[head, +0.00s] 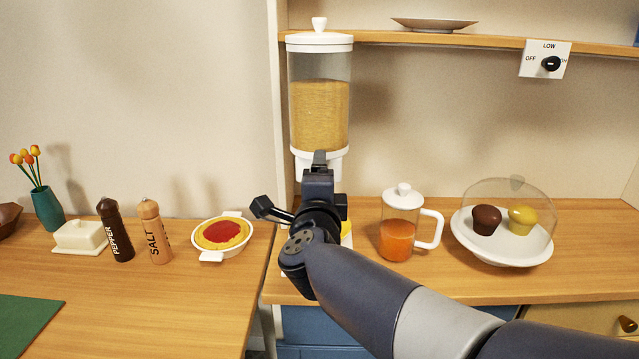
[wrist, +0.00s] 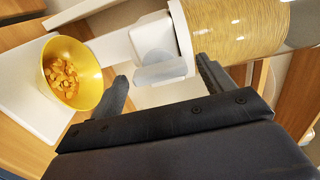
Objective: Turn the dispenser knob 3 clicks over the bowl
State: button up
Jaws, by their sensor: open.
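The dispenser (head: 320,115) is a clear canister with a white lid and white base, filled with golden cereal; it also shows in the wrist view (wrist: 240,25). Its pale knob (wrist: 160,70) sits on the white base and is hidden behind my gripper in the head view. My gripper (head: 319,160) is in front of the base. In the wrist view my gripper (wrist: 165,88) is open, with the knob between and just beyond its fingertips; I cannot tell whether they touch. The yellow bowl (wrist: 97,70) holds several orange-brown pieces below the outlet. My arm mostly hides it in the head view.
A glass jug (head: 397,240) of orange drink and a domed cake stand (head: 500,255) with two muffins are right of my arm. A pie dish (head: 222,238), salt mill (head: 155,235) and pepper mill (head: 115,232) stand left. A shelf (head: 400,38) runs above.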

jog(key=s+p, duration=0.1)
jog(key=s, duration=1)
jog(key=shift+a, duration=0.15)
jog(key=shift+w, duration=0.1)
jog(key=w, duration=1)
jog(key=shift+w+b, duration=0.4)
jog(key=s, duration=1.1)
jog(key=w+n+p, duration=1.1)
jog(key=n+p, duration=0.6)
jog(key=p, duration=0.3)
jog(key=shift+r+n, duration=0.25)
jog(key=shift+n, duration=0.15)
